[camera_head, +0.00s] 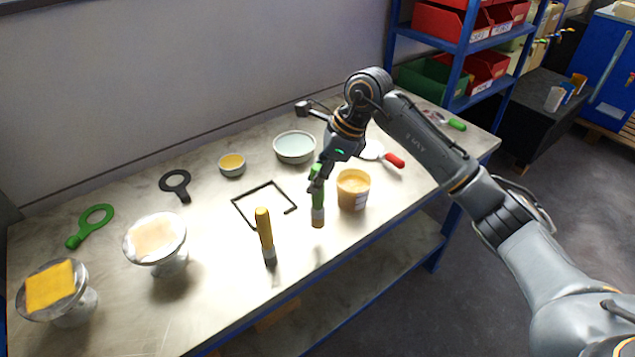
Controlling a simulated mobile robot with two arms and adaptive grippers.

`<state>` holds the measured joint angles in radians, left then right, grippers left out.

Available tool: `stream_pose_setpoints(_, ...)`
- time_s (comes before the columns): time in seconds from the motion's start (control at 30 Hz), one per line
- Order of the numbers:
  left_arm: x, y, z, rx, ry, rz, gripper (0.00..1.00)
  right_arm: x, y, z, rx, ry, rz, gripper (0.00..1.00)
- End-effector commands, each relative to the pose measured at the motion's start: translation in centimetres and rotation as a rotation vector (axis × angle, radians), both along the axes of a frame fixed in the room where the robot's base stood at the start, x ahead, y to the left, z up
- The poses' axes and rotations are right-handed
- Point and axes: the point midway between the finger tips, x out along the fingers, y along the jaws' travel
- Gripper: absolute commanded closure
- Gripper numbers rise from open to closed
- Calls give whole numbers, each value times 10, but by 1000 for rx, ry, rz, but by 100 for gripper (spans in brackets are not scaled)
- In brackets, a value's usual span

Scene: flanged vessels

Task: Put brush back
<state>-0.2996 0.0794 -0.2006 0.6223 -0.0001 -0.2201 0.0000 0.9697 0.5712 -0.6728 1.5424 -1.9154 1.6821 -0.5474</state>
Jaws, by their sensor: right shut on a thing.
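My right gripper (317,180) is shut on the green handle of a brush (318,205). The brush hangs about upright, its grey ferrule and tan bristles pointing down near the table's front edge; I cannot tell whether the bristles touch the table. Just right of it stands a tub of orange-yellow content (352,190). A second brush with a yellow handle (265,230) is to the left, bristle end toward the front edge. A black rectangular outline (263,186) lies on the table behind the brushes. My left gripper is not in view.
The table (215,220) also holds a small yellow-filled bowl (232,165), a pale bowl (295,148), a black ring tool (175,182), a green ring tool (92,225), two flanged vessels (170,262) (75,307) and a red-handled tool (393,160). A blue shelf (462,48) stands behind right.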

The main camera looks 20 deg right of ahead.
Motion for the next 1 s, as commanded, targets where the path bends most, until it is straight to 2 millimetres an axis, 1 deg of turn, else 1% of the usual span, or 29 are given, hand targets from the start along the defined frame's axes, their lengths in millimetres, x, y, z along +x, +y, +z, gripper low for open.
stream_pose_setpoints(0.2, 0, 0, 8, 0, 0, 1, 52, 11, -5, -15, 0, 4, -1, 100)
stream_pose_setpoints(0.3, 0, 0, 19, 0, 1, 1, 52, 9, -4, -29, 1, 5, 0, 100)
stream_pose_setpoints(0.4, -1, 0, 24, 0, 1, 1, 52, 9, -4, -39, 1, 2, 0, 100)
stream_pose_setpoints(0.5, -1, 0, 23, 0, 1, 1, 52, 10, -4, -43, 0, -2, 1, 100)
stream_pose_setpoints(0.67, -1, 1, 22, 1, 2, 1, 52, 10, -5, -44, 0, -2, 1, 100)
stream_pose_setpoints(0.8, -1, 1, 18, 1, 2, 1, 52, 10, -5, -48, 0, -1, 1, 100)
stream_pose_setpoints(0.83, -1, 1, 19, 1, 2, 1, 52, 10, -5, -47, 0, -1, 1, 70)
stream_pose_setpoints(0.87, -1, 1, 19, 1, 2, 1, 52, 10, -5, -46, 0, 0, 1, 64)
stream_pose_setpoints(0.9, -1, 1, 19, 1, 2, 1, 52, 10, -5, -46, 0, 0, 0, 56)
stream_pose_setpoints(0.93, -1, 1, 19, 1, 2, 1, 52, 10, -5, -46, 0, 0, 0, 51)
stream_pose_setpoints(1.0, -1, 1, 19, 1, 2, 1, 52, 10, -5, -46, 0, 0, 0, 51)
